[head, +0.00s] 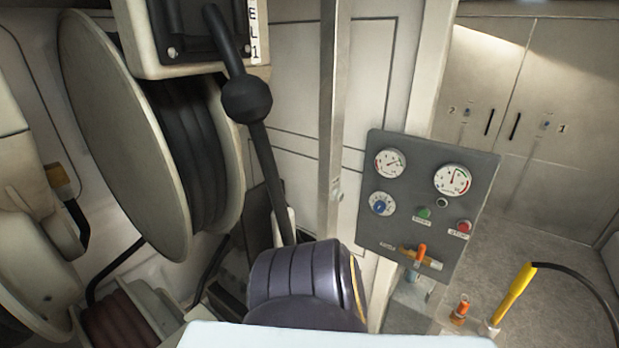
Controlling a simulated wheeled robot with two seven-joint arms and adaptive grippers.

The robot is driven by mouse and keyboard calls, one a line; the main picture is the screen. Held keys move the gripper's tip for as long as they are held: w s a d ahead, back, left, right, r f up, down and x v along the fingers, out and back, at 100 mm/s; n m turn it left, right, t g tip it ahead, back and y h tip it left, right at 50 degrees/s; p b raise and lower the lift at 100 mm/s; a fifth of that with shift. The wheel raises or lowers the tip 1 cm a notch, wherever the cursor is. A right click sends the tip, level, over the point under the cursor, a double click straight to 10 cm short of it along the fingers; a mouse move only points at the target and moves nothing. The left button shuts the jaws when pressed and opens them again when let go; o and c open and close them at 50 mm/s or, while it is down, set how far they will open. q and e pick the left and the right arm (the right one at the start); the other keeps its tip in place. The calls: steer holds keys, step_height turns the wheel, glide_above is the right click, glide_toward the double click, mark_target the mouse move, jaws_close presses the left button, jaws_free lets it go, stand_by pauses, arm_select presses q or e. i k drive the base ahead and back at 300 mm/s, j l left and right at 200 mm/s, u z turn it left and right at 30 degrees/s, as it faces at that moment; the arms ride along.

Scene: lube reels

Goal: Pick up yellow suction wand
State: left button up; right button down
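The yellow suction wand (514,293) is at the lower right of the head view. It stands tilted, its upper end leaning right, and its lower end meets a pale holder or ledge near the bottom edge. A black hose (587,282) leaves its upper end and curves down to the right edge. Neither of my grippers shows in this view, and nothing is seen touching the wand.
A grey control panel (405,233) with gauges and an orange-handled valve (421,256) stands left of the wand. An orange-topped fitting (461,308) is close beside the wand. A large hose reel (125,130) fills the left. Open floor (560,215) lies behind, before cabinet doors (560,100).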

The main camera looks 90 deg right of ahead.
mark_target(527, 272)
steer(key=z, duration=1.15)
steer(key=l+z, duration=0.1)
steer(key=z, duration=2.15)
steer(key=i+z, duration=0.1)
steer(key=z, duration=1.05)
